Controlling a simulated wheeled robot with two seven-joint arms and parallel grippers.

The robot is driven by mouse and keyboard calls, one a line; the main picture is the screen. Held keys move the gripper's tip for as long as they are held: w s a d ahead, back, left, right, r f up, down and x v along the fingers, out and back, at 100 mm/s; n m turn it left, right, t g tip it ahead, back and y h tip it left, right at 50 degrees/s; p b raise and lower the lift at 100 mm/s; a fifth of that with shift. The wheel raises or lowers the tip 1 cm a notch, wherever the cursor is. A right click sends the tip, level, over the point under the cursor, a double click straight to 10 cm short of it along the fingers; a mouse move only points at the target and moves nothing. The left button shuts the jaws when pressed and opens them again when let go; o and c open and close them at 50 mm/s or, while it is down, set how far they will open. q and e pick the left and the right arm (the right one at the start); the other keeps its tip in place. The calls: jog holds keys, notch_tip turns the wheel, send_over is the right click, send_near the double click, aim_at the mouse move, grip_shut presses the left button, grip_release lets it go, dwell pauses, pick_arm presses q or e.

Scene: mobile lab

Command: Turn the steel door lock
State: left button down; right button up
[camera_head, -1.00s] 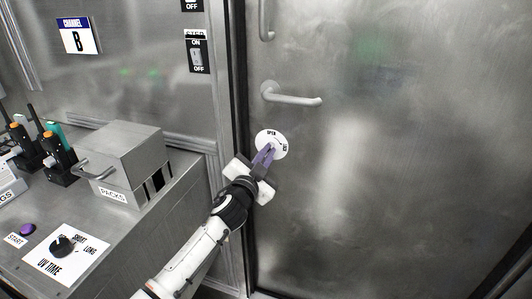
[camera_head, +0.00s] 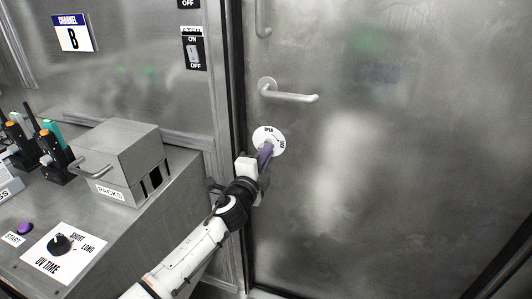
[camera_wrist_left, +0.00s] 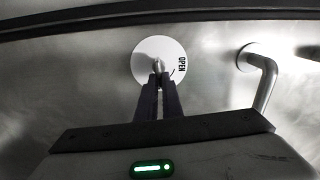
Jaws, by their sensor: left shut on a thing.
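The door lock (camera_head: 268,137) is a round white plate marked OPEN on the steel door (camera_head: 400,150), below the door handle. In the left wrist view the lock plate (camera_wrist_left: 143,66) shows with a small knob (camera_wrist_left: 159,65) at its middle. My left gripper (camera_head: 266,150) reaches up to the lock, and its dark fingers cover part of the plate. In the left wrist view the fingertips (camera_wrist_left: 158,77) are close together, shut on the lock's knob. My right gripper is in neither view.
A lever handle (camera_head: 290,95) juts from the door just above the lock. A steel box (camera_head: 125,158) marked PACKS and a UV TIME dial (camera_head: 60,245) are on the counter at the left. Radios (camera_head: 50,155) stand behind them.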

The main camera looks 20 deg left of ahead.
pick_arm(q)
jog(key=shift+f+m, duration=0.1)
jog(key=shift+m, duration=0.5)
jog(key=c, duration=1.9)
grip_release()
jog(key=s+p, duration=0.1)
jog(key=s, duration=0.9)
jog(key=shift+s+a, duration=0.2)
